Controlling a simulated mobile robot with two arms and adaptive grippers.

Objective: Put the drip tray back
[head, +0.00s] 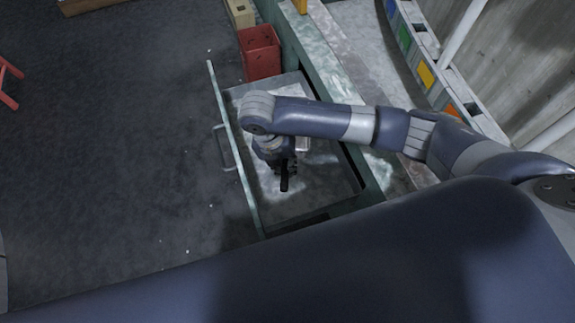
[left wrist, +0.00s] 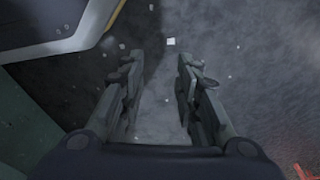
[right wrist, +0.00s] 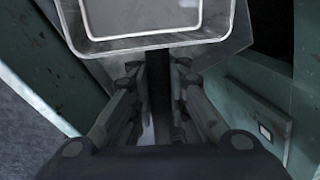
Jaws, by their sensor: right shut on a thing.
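The drip tray (right wrist: 145,42), grey metal with a raised rim and rounded corners, fills the top of the right wrist view, just beyond my right fingers. In the head view, a small pale part of it (head: 303,144) seems to show beside my right wrist; the rest is hidden by my arm. My right gripper (right wrist: 158,80) is shut on a dark upright bar that runs up to the tray. Its join to the tray is hard to make out. In the head view this gripper (head: 285,184) points down over the open drawer (head: 318,200). My left gripper (left wrist: 158,75) is open and empty above the floor.
The drawer's green front panel (head: 232,140) with a handle (head: 222,148) stands out over the floor. A red bin (head: 260,52) stands beyond the drawer. The green bench (head: 345,125) runs along the right. The dark floor (head: 110,150) at the left is mostly clear.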

